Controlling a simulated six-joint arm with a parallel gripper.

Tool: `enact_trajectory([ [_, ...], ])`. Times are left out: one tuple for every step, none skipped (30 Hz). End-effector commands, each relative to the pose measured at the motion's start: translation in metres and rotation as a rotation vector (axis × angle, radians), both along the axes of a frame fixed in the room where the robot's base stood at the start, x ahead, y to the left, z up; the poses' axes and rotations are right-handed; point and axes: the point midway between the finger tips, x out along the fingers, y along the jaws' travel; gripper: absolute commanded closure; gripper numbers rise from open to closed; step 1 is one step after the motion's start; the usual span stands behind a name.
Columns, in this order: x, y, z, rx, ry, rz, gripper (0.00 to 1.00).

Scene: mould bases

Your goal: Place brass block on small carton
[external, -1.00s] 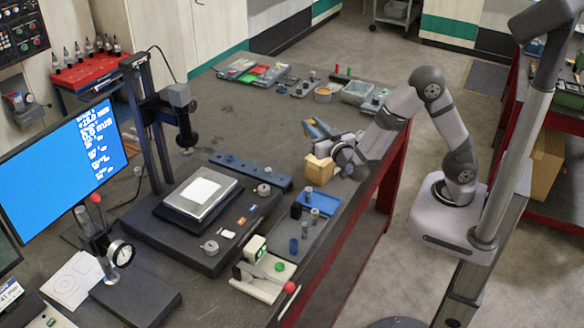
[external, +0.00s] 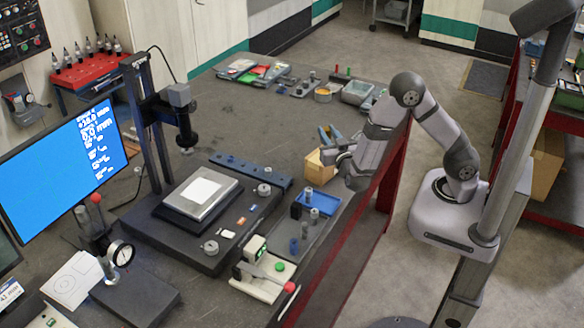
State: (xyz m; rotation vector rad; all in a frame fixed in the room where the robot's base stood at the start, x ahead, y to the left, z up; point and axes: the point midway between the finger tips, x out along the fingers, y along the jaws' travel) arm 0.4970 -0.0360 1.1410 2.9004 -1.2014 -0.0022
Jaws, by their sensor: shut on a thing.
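The small carton (external: 318,169) is a tan box on the bench near its right edge, upright, just left of my wrist. My gripper (external: 331,147) is close to the carton's upper right side and overlaps it in the picture. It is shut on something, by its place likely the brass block. The block is too small and too hidden by the jaws and wrist to make out clearly. I cannot tell whether the jaws or what they hold touch the carton.
A blue tray (external: 319,204) with small cylinders lies in front of the carton. A dark blue drilled bar (external: 249,170) and a measuring stand with a plate (external: 202,195) are to the left. Several bins and parts lie at the back.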

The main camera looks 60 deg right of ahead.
Motion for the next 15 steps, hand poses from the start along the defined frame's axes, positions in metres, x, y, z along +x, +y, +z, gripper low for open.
enact_trajectory([
  [0.0,0.0,-0.002,-0.003,-0.001,0.0,1.0],
  [0.0,0.0,-0.004,-0.001,-0.001,0.0,1.0],
  [0.0,0.0,-0.006,-0.001,-0.003,0.0,1.0],
  [0.001,0.0,-0.007,-0.001,-0.003,0.0,1.0],
  [0.001,0.0,-0.007,-0.001,-0.004,0.0,1.0],
  [0.001,0.0,-0.008,-0.001,-0.004,0.0,1.0],
  [0.001,0.0,-0.008,-0.001,-0.004,0.0,1.0],
  [0.001,0.0,-0.008,-0.001,-0.004,0.0,1.0],
  [0.001,0.0,-0.008,-0.001,-0.004,0.0,1.0],
  [0.001,0.0,-0.009,-0.001,-0.004,0.0,1.0],
  [0.0,0.0,-0.01,-0.001,-0.002,0.0,1.0],
  [0.0,0.0,-0.012,-0.001,-0.001,0.0,1.0],
  [0.0,0.0,-0.014,-0.001,-0.001,0.0,1.0],
  [0.0,0.0,-0.016,-0.001,-0.001,0.0,1.0],
  [0.0,0.0,-0.02,-0.002,0.001,0.0,1.0],
])
